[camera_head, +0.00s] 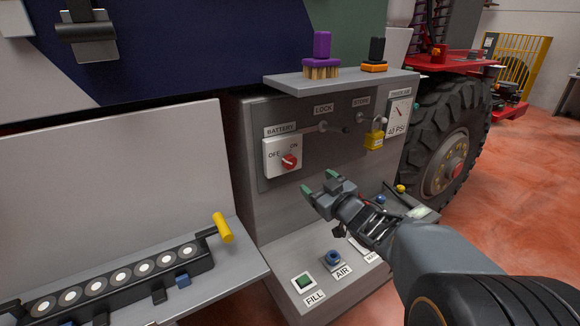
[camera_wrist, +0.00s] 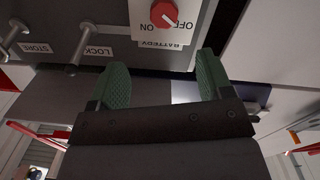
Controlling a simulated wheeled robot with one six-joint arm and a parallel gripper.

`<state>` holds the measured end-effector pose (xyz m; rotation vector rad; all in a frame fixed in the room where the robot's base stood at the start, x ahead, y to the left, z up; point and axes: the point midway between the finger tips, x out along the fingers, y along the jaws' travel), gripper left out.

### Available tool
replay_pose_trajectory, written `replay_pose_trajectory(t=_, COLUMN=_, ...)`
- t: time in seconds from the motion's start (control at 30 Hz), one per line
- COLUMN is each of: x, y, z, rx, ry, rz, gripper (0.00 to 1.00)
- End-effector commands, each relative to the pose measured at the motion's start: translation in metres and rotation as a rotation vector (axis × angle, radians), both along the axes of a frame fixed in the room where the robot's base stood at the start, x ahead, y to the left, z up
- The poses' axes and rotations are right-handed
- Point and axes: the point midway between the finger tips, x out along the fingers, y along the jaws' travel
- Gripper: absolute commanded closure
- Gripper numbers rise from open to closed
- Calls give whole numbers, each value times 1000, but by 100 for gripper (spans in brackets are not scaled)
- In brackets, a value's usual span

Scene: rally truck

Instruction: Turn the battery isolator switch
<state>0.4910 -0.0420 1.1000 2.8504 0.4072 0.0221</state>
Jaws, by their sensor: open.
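The battery isolator switch is a red round knob (camera_head: 289,161) on a white plate (camera_head: 272,158) marked OFF and ON, under a BATTERY label on the grey cabinet. In the wrist view the picture is upside down and the red knob (camera_wrist: 164,13) shows at the top, beyond the fingertips. A pale mark on the knob is visible, but I cannot tell its setting for sure. My gripper (camera_head: 320,184) is open and empty, with green pads on its fingers. It is in front of the panel, right of and a little below the knob, apart from it.
LOCK (camera_head: 323,126) and STORE (camera_head: 361,115) levers stick out right of the switch, near a yellow padlock (camera_head: 375,136). A shelf above holds a purple brush (camera_head: 322,58). Below are the green FILL button (camera_head: 303,281) and blue AIR knob (camera_head: 333,258). A yellow handle (camera_head: 223,227) stands lower left.

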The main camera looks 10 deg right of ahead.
Motion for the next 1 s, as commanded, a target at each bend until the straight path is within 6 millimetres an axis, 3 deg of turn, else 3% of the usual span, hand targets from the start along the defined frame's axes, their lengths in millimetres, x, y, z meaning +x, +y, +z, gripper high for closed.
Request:
replay_pose_trajectory(t=0.17, x=13, y=7, z=0, rx=8, ry=-20, rz=37, gripper=27)
replay_pose_trajectory(t=0.7, x=104, y=37, z=1, rx=7, ry=-20, rz=34, gripper=27)
replay_pose_trajectory(t=1.0, x=127, y=44, z=0, rx=7, ry=-21, rz=32, gripper=27)
